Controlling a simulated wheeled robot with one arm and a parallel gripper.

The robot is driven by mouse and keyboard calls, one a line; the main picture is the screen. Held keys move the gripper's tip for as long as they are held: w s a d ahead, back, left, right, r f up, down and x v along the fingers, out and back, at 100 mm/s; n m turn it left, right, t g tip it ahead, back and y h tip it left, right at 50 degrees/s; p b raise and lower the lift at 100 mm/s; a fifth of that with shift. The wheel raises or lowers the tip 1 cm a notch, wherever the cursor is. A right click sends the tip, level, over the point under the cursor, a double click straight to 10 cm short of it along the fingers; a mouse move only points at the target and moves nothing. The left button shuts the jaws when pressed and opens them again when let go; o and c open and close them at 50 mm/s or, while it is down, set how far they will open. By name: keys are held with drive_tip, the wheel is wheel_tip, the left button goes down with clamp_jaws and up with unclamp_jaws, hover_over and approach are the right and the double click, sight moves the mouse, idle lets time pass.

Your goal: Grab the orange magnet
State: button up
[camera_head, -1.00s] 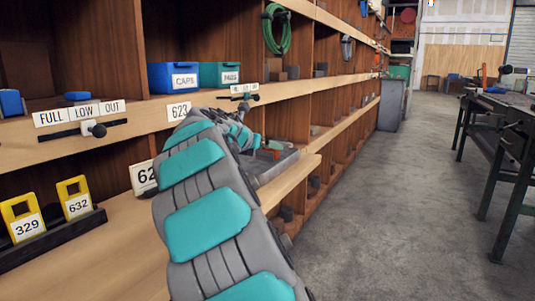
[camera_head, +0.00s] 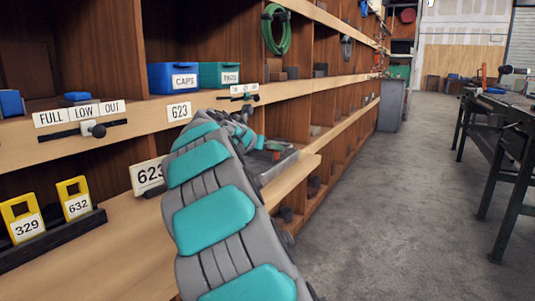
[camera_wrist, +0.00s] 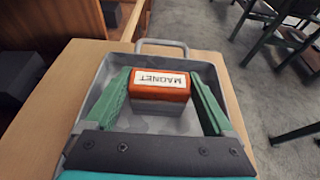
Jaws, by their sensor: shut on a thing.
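The orange magnet (camera_wrist: 160,85), a block with a white MAGNET label, sits between the green fingers of my gripper (camera_wrist: 161,92) in the wrist view. My gripper is shut on it. Below and around it is a grey tray (camera_wrist: 88,97) with a raised rim and a handle at the far end. I cannot tell whether the magnet still touches the tray floor. In the head view my arm hides most of the gripper. The tray (camera_head: 283,163) shows just beyond my arm on the lower shelf.
The wooden lower shelf (camera_head: 110,252) holds yellow tags (camera_head: 74,198) numbered 329 and 632 in a dark rack and a 623 sign (camera_head: 148,176). Blue CAPS (camera_head: 173,77) and teal PADS (camera_head: 220,75) bins stand on the shelf above. Open floor and a workbench (camera_head: 505,130) lie to the right.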

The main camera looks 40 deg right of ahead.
drive_tip(key=c, duration=0.4)
drive_tip(key=shift+r, duration=0.15)
